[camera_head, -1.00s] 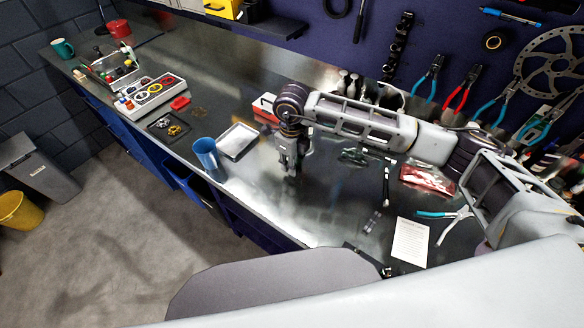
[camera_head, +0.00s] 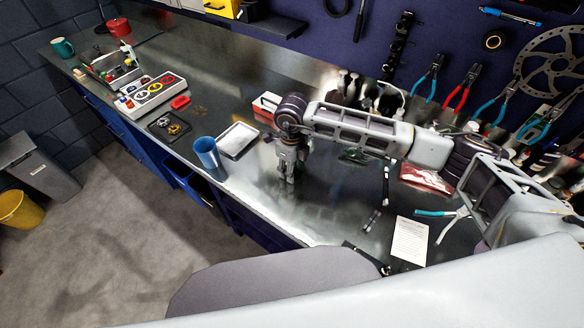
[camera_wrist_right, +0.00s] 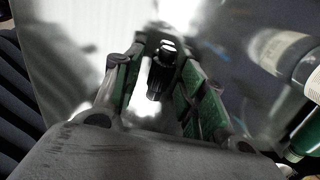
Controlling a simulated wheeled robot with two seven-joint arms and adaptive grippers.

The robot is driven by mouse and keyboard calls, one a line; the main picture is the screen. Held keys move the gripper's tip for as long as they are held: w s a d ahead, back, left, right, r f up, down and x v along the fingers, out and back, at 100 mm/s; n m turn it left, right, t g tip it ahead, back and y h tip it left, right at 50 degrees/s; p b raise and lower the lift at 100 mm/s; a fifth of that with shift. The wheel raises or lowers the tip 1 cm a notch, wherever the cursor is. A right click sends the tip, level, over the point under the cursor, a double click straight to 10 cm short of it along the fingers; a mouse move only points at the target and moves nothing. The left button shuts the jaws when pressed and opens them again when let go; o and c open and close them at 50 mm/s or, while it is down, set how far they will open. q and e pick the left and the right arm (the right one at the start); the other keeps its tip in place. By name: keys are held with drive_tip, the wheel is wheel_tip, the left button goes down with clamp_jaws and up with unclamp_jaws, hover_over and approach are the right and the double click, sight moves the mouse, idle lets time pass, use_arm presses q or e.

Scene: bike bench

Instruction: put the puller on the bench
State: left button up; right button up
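A small black cylindrical tool with a lighter ringed end (camera_wrist_right: 160,76), which looks like the puller, shows in the right wrist view between the green-padded fingers of my right gripper (camera_wrist_right: 163,88). The fingers are apart, with a visible gap on the tool's left side; it lies close to the right pad, and I cannot tell whether it touches. In the head view my right gripper (camera_head: 286,177) points down, low over the steel bench (camera_head: 330,215). The puller is too small to make out there. My left gripper is not in view.
Bare bench lies in front.

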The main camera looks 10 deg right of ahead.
drive_tip(key=shift+r, duration=0.2)
idle(0.3)
wheel_tip(320, 180, up, 12)
drive_tip(key=b, duration=0.2)
idle(0.4)
drive_tip(key=shift+f, duration=0.1)
idle(0.7)
